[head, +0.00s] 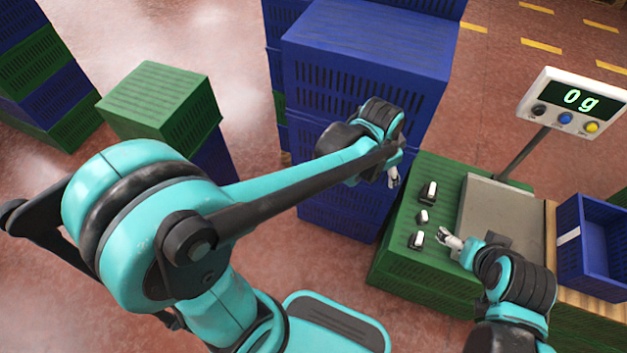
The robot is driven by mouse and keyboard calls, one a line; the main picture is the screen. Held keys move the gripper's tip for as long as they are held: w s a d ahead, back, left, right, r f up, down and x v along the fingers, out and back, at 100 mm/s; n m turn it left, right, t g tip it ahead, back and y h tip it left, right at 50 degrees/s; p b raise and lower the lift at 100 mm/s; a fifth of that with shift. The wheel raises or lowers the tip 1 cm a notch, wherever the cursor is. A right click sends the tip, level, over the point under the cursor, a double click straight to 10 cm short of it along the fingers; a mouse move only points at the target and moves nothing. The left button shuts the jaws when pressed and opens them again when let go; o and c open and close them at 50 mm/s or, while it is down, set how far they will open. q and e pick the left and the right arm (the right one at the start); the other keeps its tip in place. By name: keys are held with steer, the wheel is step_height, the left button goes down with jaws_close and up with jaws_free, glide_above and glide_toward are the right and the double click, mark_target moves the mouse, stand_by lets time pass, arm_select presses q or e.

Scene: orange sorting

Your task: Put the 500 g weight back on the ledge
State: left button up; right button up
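The ledge (400,262) is the green crate top left of the scale. My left gripper (393,177) hangs near the ledge's far left edge, left of the far weight. The finger gaps are unclear in both.
The scale plate (490,205) looks bare, partly hidden by my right arm. Its display (575,98) reads 0 g. A blue crate (590,250) stands on the right. Tall stacked blue crates (365,65) stand behind my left arm, and a green crate (160,100) stands left.

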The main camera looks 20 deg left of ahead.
arm_select(q)
steer(key=s+a+r+n+t+y, duration=0.1)
steer(key=s+a+r+n+t, duration=0.2)
steer(key=s+a+n, duration=0.5)
steer(key=s+a+r, duration=0.1)
steer(key=s+a, duration=0.4)
steer(key=s, duration=0.1)
steer(key=shift+a+r+n+t+y, duration=0.2)
steer(key=shift+a+n+t+y, duration=0.1)
stand_by(0.4)
